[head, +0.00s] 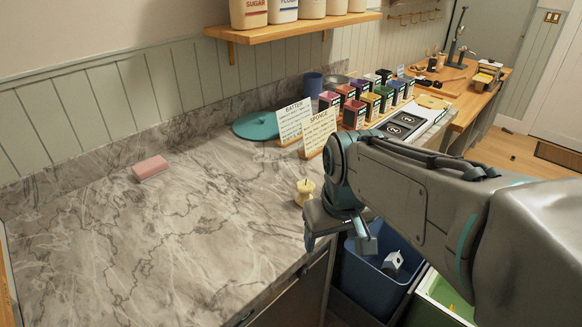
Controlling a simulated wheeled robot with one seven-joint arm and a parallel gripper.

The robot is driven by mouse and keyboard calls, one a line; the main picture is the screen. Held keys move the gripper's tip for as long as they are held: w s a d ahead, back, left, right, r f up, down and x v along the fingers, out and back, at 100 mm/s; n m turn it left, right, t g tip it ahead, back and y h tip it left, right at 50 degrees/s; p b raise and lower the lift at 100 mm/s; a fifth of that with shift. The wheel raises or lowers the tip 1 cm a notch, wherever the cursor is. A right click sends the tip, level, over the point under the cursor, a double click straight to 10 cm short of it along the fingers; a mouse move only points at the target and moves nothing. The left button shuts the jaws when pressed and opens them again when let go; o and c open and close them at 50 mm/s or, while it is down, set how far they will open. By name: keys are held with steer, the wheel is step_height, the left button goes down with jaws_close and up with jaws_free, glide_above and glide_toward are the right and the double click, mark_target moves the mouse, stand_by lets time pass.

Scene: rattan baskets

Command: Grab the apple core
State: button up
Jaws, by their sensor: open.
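The apple core (304,192) is a small pale-yellow piece with a stem on top, standing on the marble counter (190,235) near its front edge. My gripper (338,240) is at the near right of the core, its fingers spread and pointing down around the counter's front edge. It is open, and I see nothing between its fingers. The lower right side of the core is close to my gripper in the picture; I cannot tell the exact gap.
A pink sponge (150,168) lies at the left. Two recipe cards (318,130), a teal disc (255,126) and several coloured boxes (353,115) stand behind the core. A blue bin (365,275) and a green bin (440,300) are below the counter's edge. The counter's left half is mostly clear.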

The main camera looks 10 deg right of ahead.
steer(key=w+r+n+g+b, duration=0.1)
steer(key=w+r+n, duration=0.3)
steer(key=w, duration=0.6)
steer(key=n+g+b, duration=0.1)
steer(key=n, duration=0.5)
glide_above(305, 184)
step_height(305, 184, down, 13)
steer(key=shift+r+b, duration=0.1)
steer(key=shift+b, duration=0.45)
steer(key=shift+c, duration=0.3)
steer(key=c, duration=1)
